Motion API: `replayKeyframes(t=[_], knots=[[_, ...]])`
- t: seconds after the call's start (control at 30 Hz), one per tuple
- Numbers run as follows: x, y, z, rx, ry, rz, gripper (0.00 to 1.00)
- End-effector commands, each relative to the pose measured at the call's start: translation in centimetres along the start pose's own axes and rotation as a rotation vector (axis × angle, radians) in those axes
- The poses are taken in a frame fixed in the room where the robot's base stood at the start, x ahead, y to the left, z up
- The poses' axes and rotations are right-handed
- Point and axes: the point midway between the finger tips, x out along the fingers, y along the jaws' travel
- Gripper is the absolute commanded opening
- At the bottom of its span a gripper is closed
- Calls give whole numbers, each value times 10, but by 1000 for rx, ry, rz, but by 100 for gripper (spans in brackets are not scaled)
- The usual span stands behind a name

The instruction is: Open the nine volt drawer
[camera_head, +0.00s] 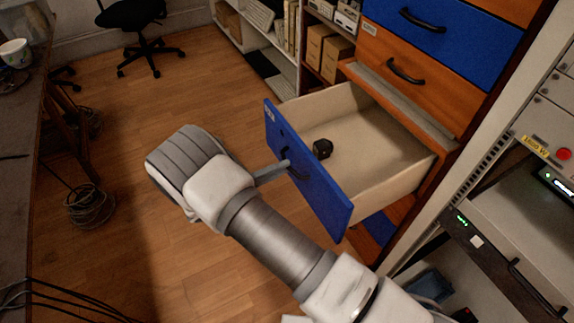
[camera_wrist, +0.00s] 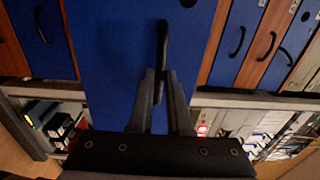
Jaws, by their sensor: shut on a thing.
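A drawer with a blue front (camera_head: 310,178) stands pulled far out of the cabinet in the head view. Its pale inside shows, and a small black object (camera_head: 322,149) lies in it. A label sits at the front's upper left corner, too small to read. My gripper (camera_head: 285,163) is at the dark handle in the middle of the blue front. In the wrist view the blue front (camera_wrist: 110,60) fills the middle, and my gripper's fingers (camera_wrist: 163,90) are shut on the black handle (camera_wrist: 163,45). The far end of the handle is clear of the fingers.
More blue and orange drawers (camera_head: 440,30) with black handles are above the open one. A rack with equipment (camera_head: 500,240) stands at the right. A table (camera_head: 25,150) is at the left, with coiled cable (camera_head: 90,207) on the floor. The wooden floor between is mostly clear.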

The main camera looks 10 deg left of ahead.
Motion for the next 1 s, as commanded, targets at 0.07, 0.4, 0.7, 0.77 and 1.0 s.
replayKeyframes(t=[0.07, 0.4, 0.7, 0.77, 1.0], knots=[[-2, 0, 0, 0, 0, 0, 0], [-2, 0, 0, 0, 0, 0, 18], [-2, 0, 0, 0, 0, 0, 46], [-2, 0, 0, 0, 0, 0, 46], [-3, 0, 0, 0, 0, 0, 46]])
